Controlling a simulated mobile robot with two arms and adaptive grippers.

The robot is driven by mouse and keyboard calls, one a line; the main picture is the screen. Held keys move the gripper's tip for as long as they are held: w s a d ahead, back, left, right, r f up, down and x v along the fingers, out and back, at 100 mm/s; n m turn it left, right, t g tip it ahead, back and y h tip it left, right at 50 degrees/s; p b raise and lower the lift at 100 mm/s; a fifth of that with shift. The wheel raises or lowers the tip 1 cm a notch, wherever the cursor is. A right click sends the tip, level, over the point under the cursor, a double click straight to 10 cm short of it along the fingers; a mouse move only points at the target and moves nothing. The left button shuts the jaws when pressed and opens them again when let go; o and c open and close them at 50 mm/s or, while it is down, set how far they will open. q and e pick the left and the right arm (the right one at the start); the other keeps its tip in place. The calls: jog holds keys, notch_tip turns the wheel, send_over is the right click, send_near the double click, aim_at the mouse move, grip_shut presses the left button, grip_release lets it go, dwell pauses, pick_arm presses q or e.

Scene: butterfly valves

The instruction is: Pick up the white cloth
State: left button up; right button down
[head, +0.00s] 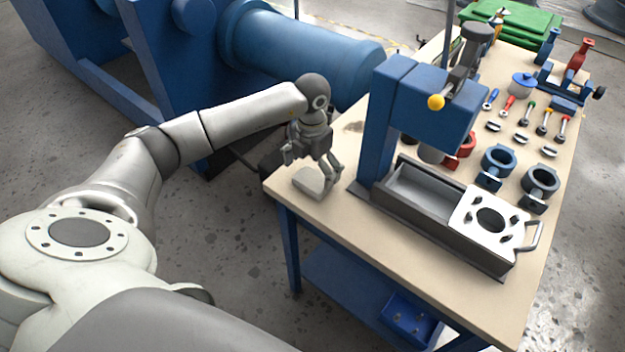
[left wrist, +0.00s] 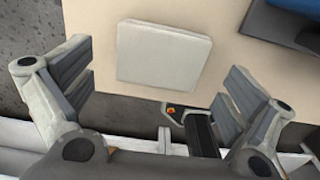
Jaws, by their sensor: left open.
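The white cloth (head: 309,183) is a folded, flat square lying at the near left corner of the workbench top. It also shows in the left wrist view (left wrist: 162,54), lying whole and uncovered a little beyond the fingers. My left gripper (head: 312,166) is above the cloth in the head view, its fingers pointing down. In the left wrist view its two fingers (left wrist: 158,93) are wide apart with nothing between them, and the cloth lies between their lines. The gripper looks apart from the cloth. My right gripper is not in view.
A blue press (head: 376,130) with a grey metal trough (head: 425,195) stands just right of the cloth. A white flange plate (head: 478,215), blue valve rings (head: 498,160) and several small tools lie further right. A large blue pipe (head: 310,60) stands behind the bench.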

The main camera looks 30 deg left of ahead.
aim_at(312, 179)
pick_arm(q)
jog(key=shift+f, duration=1.6)
jog(key=shift+c, duration=0.3)
jog(key=c, duration=0.9)
jog(key=shift+o, duration=0.2)
jog(key=shift+r, duration=0.2)
notch_tip(312, 179, up, 10)
jog(key=b, duration=0.1)
jog(key=shift+f, duration=0.1)
